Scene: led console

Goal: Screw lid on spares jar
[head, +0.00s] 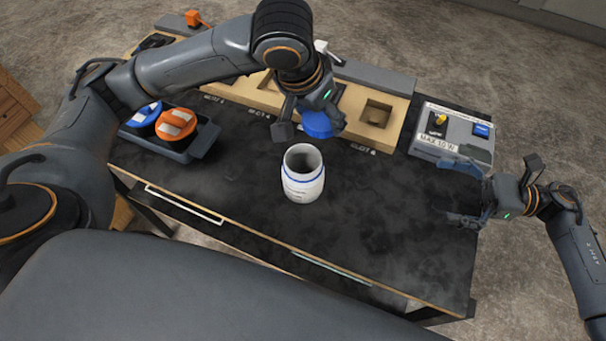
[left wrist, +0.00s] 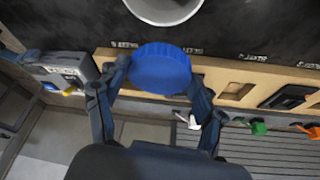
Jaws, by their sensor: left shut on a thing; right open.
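The spares jar (head: 303,184) is white with a blue band and stands upright and open near the middle of the black table. Its rim (left wrist: 165,8) shows at the top of the left wrist view. My left gripper (head: 318,112) is shut on a blue lid (head: 317,124), held above the table just behind and slightly right of the jar, apart from it. The lid (left wrist: 161,69) sits between both fingers in the left wrist view. My right gripper (head: 462,190) is open and empty over the table's right side.
A dark tray (head: 200,146) at the left holds a blue-and-white lid (head: 145,113) and an orange-and-white lid (head: 176,124). A wooden slot board (head: 400,104) runs along the back. A grey console box (head: 452,135) with a yellow switch stands at the right. The table front is clear.

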